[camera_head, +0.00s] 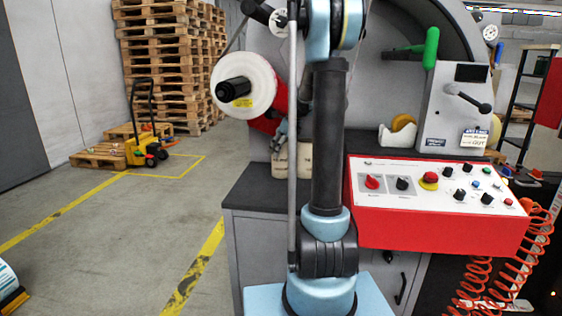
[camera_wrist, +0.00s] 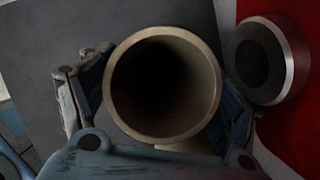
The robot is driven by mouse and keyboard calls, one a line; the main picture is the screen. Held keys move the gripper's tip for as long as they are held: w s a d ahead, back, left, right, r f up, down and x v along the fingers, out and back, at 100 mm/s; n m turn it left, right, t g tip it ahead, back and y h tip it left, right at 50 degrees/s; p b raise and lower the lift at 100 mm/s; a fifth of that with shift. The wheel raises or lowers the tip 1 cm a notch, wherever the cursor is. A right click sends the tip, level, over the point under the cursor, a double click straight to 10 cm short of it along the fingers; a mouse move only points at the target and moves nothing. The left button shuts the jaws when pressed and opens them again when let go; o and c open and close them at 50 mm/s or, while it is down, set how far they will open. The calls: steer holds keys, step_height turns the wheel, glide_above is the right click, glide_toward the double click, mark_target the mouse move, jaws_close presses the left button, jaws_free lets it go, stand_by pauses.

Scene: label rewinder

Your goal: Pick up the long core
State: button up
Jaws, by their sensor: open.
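A tan tube-shaped core (camera_wrist: 212,90) shows end-on in the wrist view, its dark open mouth facing the camera. My gripper (camera_wrist: 158,98) is open, with one finger on each side of this core; whether the fingers touch it I cannot tell. A bit of another tan surface shows just below its rim. In the head view, tan cores (camera_head: 280,162) stand upright on the dark counter, partly hidden behind my arm. My gripper (camera_head: 281,140) is right above them, pointing down. Which core is the long one is not clear.
A red machine part with a round metal-rimmed piece (camera_wrist: 268,60) is close to the right of the gripper. A white label roll (camera_head: 258,86) on a black-ended spindle is above left. A red control box (camera_head: 440,215) is right of my arm. The counter's left front (camera_head: 248,187) is clear.

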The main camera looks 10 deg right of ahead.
steer(key=shift+w+f, duration=0.1)
steer(key=shift+f, duration=0.1)
steer(key=c, duration=1)
steer(key=shift+o, duration=0.2)
steer(key=shift+r, duration=0.15)
